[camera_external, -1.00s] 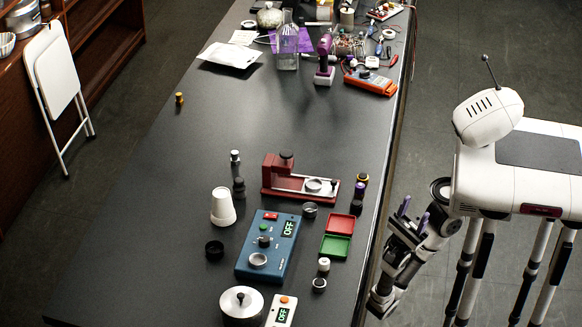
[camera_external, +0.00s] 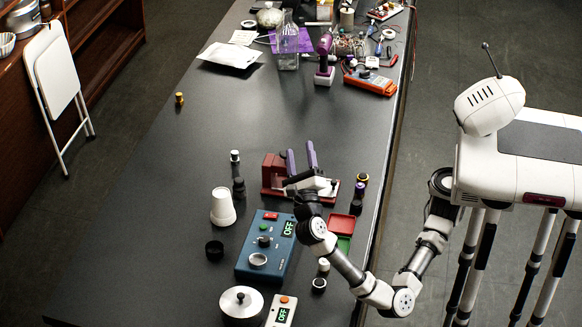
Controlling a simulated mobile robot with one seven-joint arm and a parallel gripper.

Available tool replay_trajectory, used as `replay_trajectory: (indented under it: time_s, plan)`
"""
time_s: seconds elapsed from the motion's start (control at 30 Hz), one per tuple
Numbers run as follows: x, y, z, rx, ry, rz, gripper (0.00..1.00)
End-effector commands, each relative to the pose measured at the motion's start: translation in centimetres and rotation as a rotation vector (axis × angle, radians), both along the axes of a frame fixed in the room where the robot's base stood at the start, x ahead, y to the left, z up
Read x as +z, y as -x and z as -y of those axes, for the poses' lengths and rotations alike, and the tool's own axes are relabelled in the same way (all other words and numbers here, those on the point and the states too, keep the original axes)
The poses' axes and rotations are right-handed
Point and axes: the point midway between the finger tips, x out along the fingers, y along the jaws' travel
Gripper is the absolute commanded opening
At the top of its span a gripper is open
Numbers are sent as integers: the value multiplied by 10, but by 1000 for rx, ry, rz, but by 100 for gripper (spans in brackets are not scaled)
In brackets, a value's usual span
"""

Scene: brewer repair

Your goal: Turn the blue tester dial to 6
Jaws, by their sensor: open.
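The blue tester (camera_external: 265,246) lies on the dark bench, its display (camera_external: 288,229) reading OFF. It has a red button, a green button, a small dark knob (camera_external: 264,241) and a larger silver round part (camera_external: 258,260) on its face. I cannot make out dial numbers. My gripper (camera_external: 299,158) is open and empty, its two purple fingers pointing up and apart, above the bench in front of the red fixture. It is beyond the tester's upper right corner, not touching the tester. My wrist and forearm pass just right of the tester.
The red fixture (camera_external: 271,176) is partly hidden behind my gripper. Red (camera_external: 341,226) and green trays sit under my arm's right side. White cups (camera_external: 223,207), a silver lidded pot (camera_external: 241,303) and a white meter reading OFF (camera_external: 281,313) stand around the tester. The bench's left middle is clear.

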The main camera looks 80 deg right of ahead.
Motion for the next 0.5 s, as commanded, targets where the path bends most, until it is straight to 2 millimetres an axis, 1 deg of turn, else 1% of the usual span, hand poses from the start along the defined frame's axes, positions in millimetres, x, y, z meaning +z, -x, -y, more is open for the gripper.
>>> replay_trajectory:
  time_s: [0.03, 0.07, 0.1, 0.17, 0.2, 0.23, 0.27, 0.3, 0.33, 0.37, 0.4, 0.47, 0.5]
  plan:
    - [-8, -24, 28, -15, -145, -41, 52]
    - [-19, -37, 42, -23, -237, -69, 52]
    - [-35, -53, 59, -33, -364, -108, 52]
    - [-62, -74, 77, -46, -556, -176, 52]
    - [-81, -86, 85, -52, -684, -226, 52]
    - [-95, -94, 87, -55, -781, -265, 52]
    - [-109, -101, 87, -57, -877, -306, 52]
    - [-126, -108, 84, -57, -1006, -367, 52]
    - [-137, -112, 79, -55, -1101, -415, 52]
    - [-146, -115, 72, -51, -1193, -465, 52]
    - [-156, -118, 60, -41, -1310, -531, 52]
    - [-164, -118, 40, -21, -1468, -635, 52]
    - [-165, -117, 26, -4, -1558, -700, 52]
